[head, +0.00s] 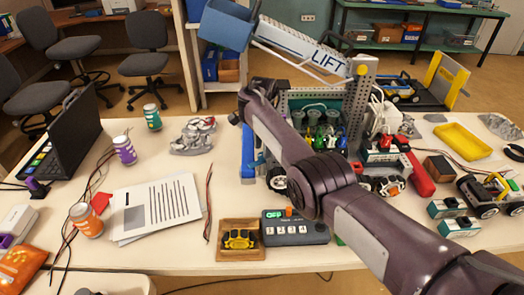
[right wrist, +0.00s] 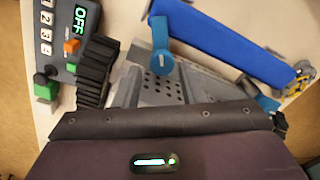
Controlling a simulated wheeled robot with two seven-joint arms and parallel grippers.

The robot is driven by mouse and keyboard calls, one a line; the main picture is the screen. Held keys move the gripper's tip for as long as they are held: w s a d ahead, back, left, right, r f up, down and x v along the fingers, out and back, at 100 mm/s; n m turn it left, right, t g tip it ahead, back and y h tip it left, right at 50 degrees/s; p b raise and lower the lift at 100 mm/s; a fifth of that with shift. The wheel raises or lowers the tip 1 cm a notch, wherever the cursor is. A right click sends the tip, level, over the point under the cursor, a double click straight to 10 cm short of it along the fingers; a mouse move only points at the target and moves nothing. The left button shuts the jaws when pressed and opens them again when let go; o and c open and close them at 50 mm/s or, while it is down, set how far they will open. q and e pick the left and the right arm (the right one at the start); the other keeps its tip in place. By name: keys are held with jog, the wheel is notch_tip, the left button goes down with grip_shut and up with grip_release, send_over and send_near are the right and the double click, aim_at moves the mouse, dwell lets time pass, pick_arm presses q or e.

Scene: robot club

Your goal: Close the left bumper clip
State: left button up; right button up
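The club robot (head: 325,110) stands on the table with a grey perforated chassis. A long blue bumper (head: 248,158) runs along its left side; the right wrist view shows it as a blue bar (right wrist: 225,42). In that view a blue clip (right wrist: 161,62) with a round pivot sits at one end of the bar, its arm sticking up and away from the chassis. A second blue clip (right wrist: 266,101) is near the other end. My right gripper (head: 258,90) is above the bumper side; its fingers cannot be made out. My left gripper is out of view.
A grey keypad box (head: 296,228) with an OFF display and a wooden tray (head: 240,252) holding a yellow part are at the table's front. A black ribbed wheel (right wrist: 96,72) is close to my right gripper. Papers (head: 155,208) lie left; the lift arm (head: 300,48) rises behind.

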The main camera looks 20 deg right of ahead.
aim_at(258, 160)
jog(key=shift+f, duration=0.75)
jog(key=shift+w+f, duration=0.15)
jog(key=shift+f, duration=0.35)
jog(key=c, duration=0.7)
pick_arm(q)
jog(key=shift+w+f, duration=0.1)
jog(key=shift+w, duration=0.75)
pick_arm(e)
jog(key=shift+m, duration=0.3)
pick_arm(q)
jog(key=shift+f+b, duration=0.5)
jog(key=shift+b, duration=0.1)
pick_arm(e)
jog(key=shift+m, duration=2.6)
